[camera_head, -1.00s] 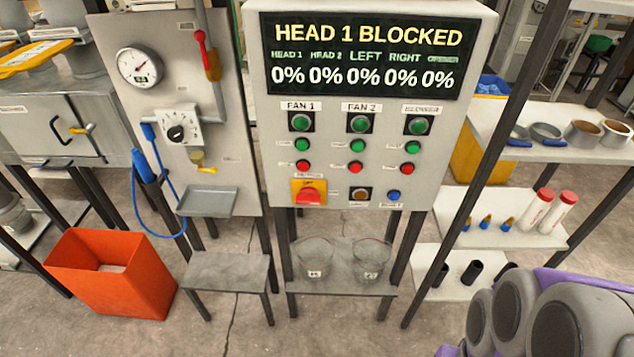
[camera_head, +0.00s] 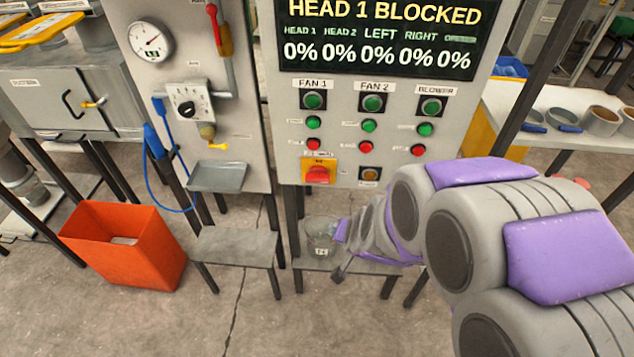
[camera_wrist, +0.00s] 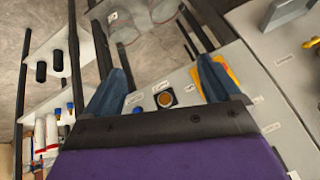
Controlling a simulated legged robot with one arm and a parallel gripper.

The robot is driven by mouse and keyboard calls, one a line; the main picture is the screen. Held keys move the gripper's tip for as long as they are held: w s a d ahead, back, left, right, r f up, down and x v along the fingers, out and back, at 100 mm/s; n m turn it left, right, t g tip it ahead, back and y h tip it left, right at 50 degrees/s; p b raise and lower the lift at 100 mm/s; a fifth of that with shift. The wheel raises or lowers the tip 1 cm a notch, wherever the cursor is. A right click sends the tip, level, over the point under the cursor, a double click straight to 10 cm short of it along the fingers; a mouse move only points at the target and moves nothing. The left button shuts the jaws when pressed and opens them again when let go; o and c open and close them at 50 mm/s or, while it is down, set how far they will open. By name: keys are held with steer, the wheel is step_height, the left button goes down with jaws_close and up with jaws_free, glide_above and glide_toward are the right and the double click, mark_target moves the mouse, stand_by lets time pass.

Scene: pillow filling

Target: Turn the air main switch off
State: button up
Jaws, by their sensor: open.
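A grey panel (camera_head: 240,140) at the left carries the air parts. Which part is labelled the air main switch cannot be read. My arm reaches from the lower right to below the control panel. My gripper (camera_wrist: 160,88) is open, with two blue-grey fingers apart and nothing held between them. The lever is not identifiable in the wrist view.
The control panel (camera_head: 465,110) reads HEAD 1 BLOCKED and has a red-yellow switch (camera_head: 318,174). A blue hose hangs below the regulator block. An orange bin (camera_head: 120,250) and a low grey stool (camera_head: 235,248) stand in front. A clear beaker (camera_head: 320,238) is near my gripper.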

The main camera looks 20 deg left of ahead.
steer(key=shift+o, duration=0.8)
steer(key=w+a+f+t, duration=0.2)
steer(key=w+a+f, duration=0.1)
steer(key=a+f, duration=0.1)
steer(key=shift+w+a+f+t, duration=0.3)
steer(key=shift+w+a+t, duration=0.1)
steer(key=n+t+y+b, duration=0.1)
steer(key=n+t+b, duration=0.25)
steer(key=t, duration=0.55)
glide_toward(317, 181)
steer(key=shift+y, duration=0.3)
steer(key=b+x, duration=0.4)
steer(key=x, duration=0.5)
steer(key=shift+d, duration=0.15)
steer(key=c, duration=0.9)
